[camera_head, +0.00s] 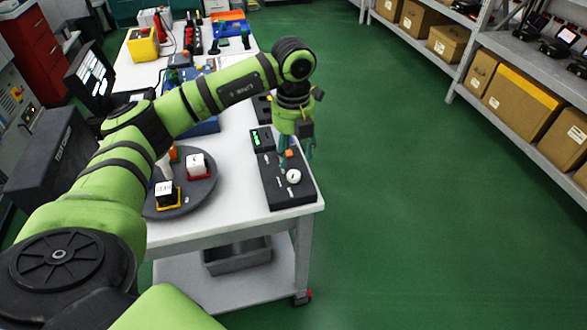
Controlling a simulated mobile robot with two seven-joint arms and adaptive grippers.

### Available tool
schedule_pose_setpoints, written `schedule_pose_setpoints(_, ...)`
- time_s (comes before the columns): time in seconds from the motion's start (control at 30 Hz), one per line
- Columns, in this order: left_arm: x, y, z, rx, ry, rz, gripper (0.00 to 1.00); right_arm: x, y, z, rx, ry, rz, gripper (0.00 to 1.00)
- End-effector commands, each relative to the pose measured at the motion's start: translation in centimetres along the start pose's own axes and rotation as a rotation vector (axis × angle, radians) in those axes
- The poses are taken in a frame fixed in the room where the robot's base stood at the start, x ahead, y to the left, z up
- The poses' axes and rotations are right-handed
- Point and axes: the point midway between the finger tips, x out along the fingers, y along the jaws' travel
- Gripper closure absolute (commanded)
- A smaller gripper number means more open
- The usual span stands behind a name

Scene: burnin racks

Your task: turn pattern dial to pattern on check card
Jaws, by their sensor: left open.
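A dark control panel (291,196) lies at the right edge of the white table. A round white dial (294,176) sits on it, and a small orange part (289,153) shows behind the dial. A small unit with a green-lit display (262,139) stands at the panel's far left. My left gripper (296,157) points down over the far part of the panel, just behind the dial and open. Its fingers are small and partly hidden. I cannot make out a check card or the dial's markings. My right gripper is not in view.
A dark round tray (206,198) with white blocks on coloured bases stands left of the panel, below my left arm. A grey bin (237,256) is on the lower shelf. Racks with boxes (521,98) stand right; the green floor between is clear.

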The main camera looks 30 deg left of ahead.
Motion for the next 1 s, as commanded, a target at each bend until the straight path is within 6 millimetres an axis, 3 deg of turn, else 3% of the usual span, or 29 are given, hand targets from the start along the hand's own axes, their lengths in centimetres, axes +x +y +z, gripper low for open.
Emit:
schedule_pose_setpoints(0.4,5.7,-0.1,-0.1,0.004,0.004,0.001,0.44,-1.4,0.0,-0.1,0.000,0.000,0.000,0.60)
schedule_pose_setpoints(0.77,6.5,-0.1,-0.1,0.005,0.002,-0.002,0.44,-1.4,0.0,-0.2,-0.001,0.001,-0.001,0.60)
schedule_pose_setpoints(0.87,6.5,-0.1,-0.1,0.005,0.002,-0.002,0.80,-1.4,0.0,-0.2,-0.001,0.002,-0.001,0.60)
schedule_pose_setpoints(0.9,6.5,-0.1,-0.1,0.005,0.002,-0.002,0.96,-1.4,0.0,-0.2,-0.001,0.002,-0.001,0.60)
schedule_pose_setpoints(1.0,6.5,-0.1,-0.1,0.005,0.002,-0.002,1.00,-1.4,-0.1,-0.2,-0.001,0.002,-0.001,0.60)
